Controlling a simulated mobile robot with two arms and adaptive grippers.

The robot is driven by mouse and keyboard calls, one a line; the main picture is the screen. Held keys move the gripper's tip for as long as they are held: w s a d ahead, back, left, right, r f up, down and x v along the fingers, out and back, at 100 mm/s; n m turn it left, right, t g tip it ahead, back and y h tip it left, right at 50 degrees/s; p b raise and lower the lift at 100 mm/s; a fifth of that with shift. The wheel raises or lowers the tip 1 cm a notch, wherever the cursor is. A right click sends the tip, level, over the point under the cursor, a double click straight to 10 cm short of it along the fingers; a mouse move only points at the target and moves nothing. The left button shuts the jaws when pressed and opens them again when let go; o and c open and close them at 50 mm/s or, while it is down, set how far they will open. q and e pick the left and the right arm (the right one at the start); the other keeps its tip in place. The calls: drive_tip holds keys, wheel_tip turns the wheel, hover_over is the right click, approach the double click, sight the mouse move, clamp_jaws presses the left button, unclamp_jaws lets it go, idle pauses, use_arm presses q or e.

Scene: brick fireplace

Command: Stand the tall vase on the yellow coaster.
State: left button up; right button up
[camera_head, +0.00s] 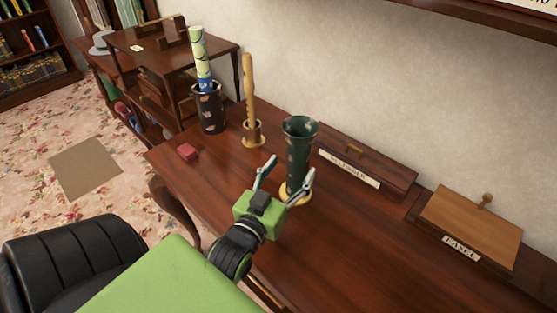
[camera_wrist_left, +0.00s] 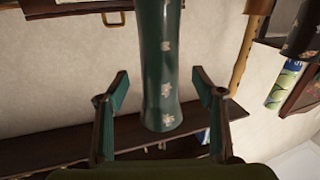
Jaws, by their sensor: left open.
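The tall vase (camera_head: 298,150) is dark green with small pale flowers and a flared rim. It stands upright on the desk with the yellow coaster (camera_head: 301,199) under its foot. The coaster is partly hidden by my right-hand finger. My left gripper (camera_head: 291,167) is open, low in front of the vase, with one finger toward each side. In the left wrist view the vase (camera_wrist_left: 161,60) shows between the spread fingertips of the left gripper (camera_wrist_left: 160,76), with a gap on both sides. My right gripper is not in view.
A wooden stick in a holder (camera_head: 252,133) and a dark patterned pot (camera_head: 208,108) with a rolled item stand left of the vase. A small red block (camera_head: 187,152) lies near the desk's left edge. Labelled wooden boxes (camera_head: 365,172) (camera_head: 470,225) line the wall. The desk's front right is clear.

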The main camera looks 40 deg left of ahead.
use_arm(q)
drive_tip(key=v, duration=0.7)
drive_tip(key=shift+p, duration=0.3)
